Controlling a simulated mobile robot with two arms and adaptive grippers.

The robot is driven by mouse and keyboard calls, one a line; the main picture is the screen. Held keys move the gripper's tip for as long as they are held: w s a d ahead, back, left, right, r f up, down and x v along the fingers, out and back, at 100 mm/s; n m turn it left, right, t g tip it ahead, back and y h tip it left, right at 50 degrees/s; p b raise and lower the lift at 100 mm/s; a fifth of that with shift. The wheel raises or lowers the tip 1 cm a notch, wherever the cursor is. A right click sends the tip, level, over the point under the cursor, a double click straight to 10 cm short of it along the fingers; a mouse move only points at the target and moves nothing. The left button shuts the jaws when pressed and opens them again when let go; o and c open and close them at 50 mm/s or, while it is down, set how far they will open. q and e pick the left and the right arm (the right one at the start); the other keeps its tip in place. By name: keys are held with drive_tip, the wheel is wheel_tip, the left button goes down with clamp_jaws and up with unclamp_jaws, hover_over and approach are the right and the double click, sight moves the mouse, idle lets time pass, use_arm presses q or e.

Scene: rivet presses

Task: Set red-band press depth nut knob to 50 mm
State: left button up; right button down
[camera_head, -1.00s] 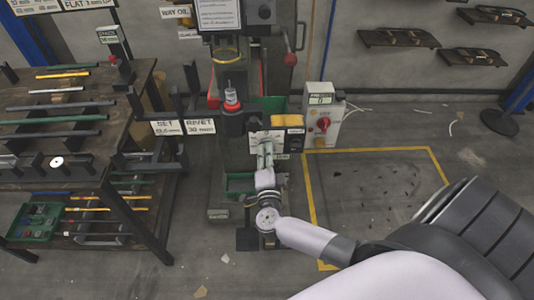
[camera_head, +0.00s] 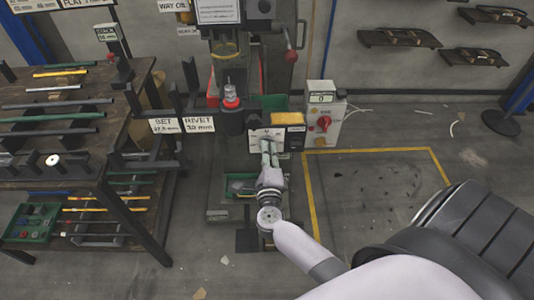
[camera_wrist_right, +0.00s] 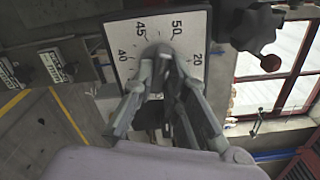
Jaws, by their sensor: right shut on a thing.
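In the right wrist view, a white dial plate (camera_wrist_right: 120,45) shows 40, 45, 50 and 20 around its middle. My right gripper (camera_wrist_right: 163,58) is shut on the depth nut knob at the plate's centre. The fingers hide most of the knob and any pointer on it. My left gripper is not in view.
A control box (camera_head: 323,115) with a red knob stands right of the press. A rack table (camera_head: 60,150) with rods and a green bin (camera_head: 32,222) is at left. White signs (camera_head: 180,125) hang between. A yellow-outlined floor area (camera_head: 375,190) at right is mostly clear.

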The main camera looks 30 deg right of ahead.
drive_tip(key=shift+f+m, duration=0.15)
drive_tip(key=shift+m, duration=0.45)
drive_tip(key=c, duration=1.6)
unclamp_jaws()
drive_tip(key=v, duration=1.2)
